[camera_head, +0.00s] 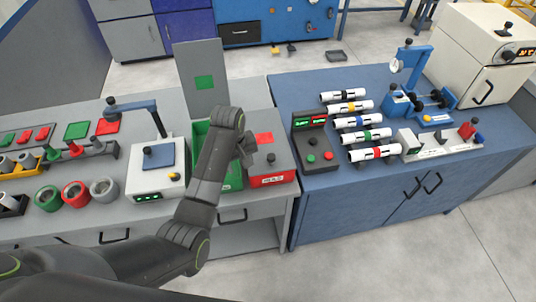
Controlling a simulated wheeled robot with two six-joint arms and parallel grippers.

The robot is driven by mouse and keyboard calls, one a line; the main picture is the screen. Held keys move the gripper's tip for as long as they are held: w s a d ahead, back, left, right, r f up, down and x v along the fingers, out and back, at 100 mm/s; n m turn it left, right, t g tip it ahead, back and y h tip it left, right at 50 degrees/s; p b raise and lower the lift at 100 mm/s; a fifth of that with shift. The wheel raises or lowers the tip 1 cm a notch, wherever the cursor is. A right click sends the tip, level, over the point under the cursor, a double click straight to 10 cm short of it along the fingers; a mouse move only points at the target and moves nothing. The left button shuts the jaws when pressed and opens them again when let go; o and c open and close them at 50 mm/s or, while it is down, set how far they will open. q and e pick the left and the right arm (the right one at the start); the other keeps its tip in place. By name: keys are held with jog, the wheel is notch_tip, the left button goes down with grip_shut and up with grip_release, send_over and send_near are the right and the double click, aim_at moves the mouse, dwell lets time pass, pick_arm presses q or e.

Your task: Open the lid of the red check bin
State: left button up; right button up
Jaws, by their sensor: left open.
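The red check bin (272,180) stands at the right end of the grey bench. Its grey lid (283,148) is down, with a red square on top and a dark knob (271,158) near the front. My left gripper (249,152) is open at the left edge of this lid, just left of the knob. I cannot tell whether it touches the lid. My left arm crosses in front of the green bin (199,130) beside it and hides much of that bin. My right gripper is out of view.
The green bin's grey lid (203,78) stands upright behind it. A white device (157,170) with a blue pad is to the left, near several coloured rings. On the blue bench to the right are a dark button box (316,150) and several white pipes (365,134).

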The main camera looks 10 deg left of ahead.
pick_arm(q)
notch_tip(320, 180, up, 13)
jog(key=n, duration=0.1)
send_over(271, 156)
jog(key=shift+g+y, duration=0.3)
jog(key=shift+g, duration=0.1)
notch_tip(271, 156, down, 16)
jog(key=b, duration=0.2)
jog(key=shift+r+b, duration=0.25)
jog(key=shift+b, duration=0.15)
jog(key=shift+f, duration=0.55)
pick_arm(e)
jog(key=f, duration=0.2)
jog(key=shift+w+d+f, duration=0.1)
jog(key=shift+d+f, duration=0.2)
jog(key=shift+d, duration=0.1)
pick_arm(q)
jog(key=shift+c, duration=0.5)
grip_shut()
